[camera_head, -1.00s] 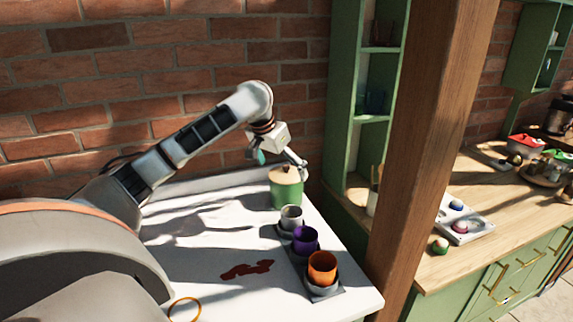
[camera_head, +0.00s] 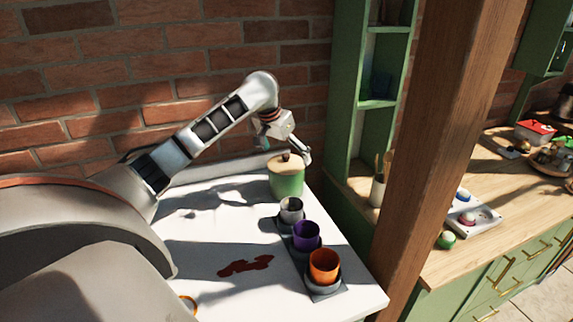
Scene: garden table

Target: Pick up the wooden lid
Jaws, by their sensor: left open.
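The wooden lid (camera_head: 284,164) is pale and round with a small dark knob on top. It sits on a green pot (camera_head: 287,184) at the far right part of the white table. My left gripper (camera_head: 299,154) is just above and behind the lid, close to its knob and right side. It is open, and nothing shows between its fingers. I cannot tell whether a finger touches the lid. My right gripper is not in view.
A grey cup (camera_head: 291,208), a purple cup (camera_head: 306,236) and an orange cup (camera_head: 323,265) stand in a row in front of the pot. A dark red stain (camera_head: 245,266) lies on the white table (camera_head: 215,230). A wooden post (camera_head: 430,130) rises at the right.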

